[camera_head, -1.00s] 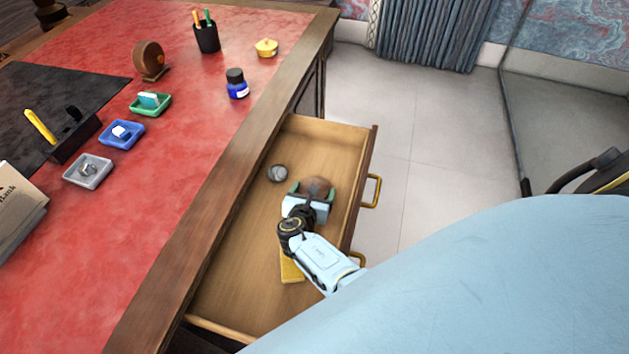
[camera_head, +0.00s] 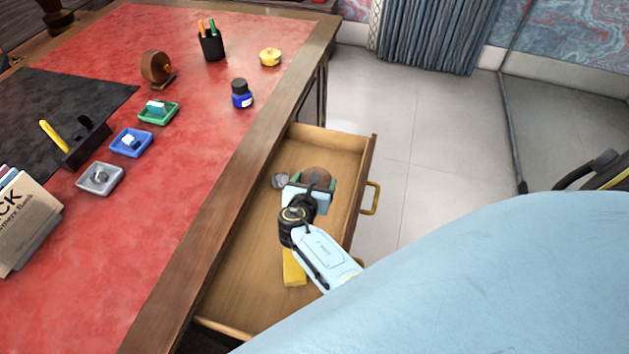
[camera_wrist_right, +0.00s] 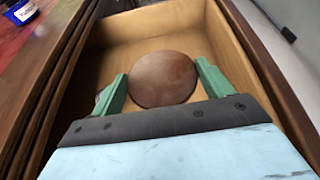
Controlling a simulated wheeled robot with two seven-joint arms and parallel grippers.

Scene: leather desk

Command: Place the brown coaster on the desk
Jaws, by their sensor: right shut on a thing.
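The brown coaster (camera_head: 316,175) is a round, flat disc, seen in the head view over the open drawer. In the right wrist view the coaster (camera_wrist_right: 163,80) sits between the two green fingers. My right gripper (camera_head: 317,184) is shut on the coaster; it also shows in the wrist view (camera_wrist_right: 162,72). The coaster appears to be held above the drawer floor, though the exact height is hard to tell. The desk (camera_head: 130,235) has a red leather top with a wooden edge, left of the drawer. My left gripper is not in view.
The open drawer (camera_head: 250,275) holds a grey round object (camera_head: 280,181) and a yellow block (camera_head: 293,268). On the desk are a blue ink bottle (camera_head: 241,94), a yellow pot (camera_head: 270,57), a pen cup (camera_head: 211,44), small trays and a wooden round item (camera_head: 157,70). The red leather nearest the drawer is clear.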

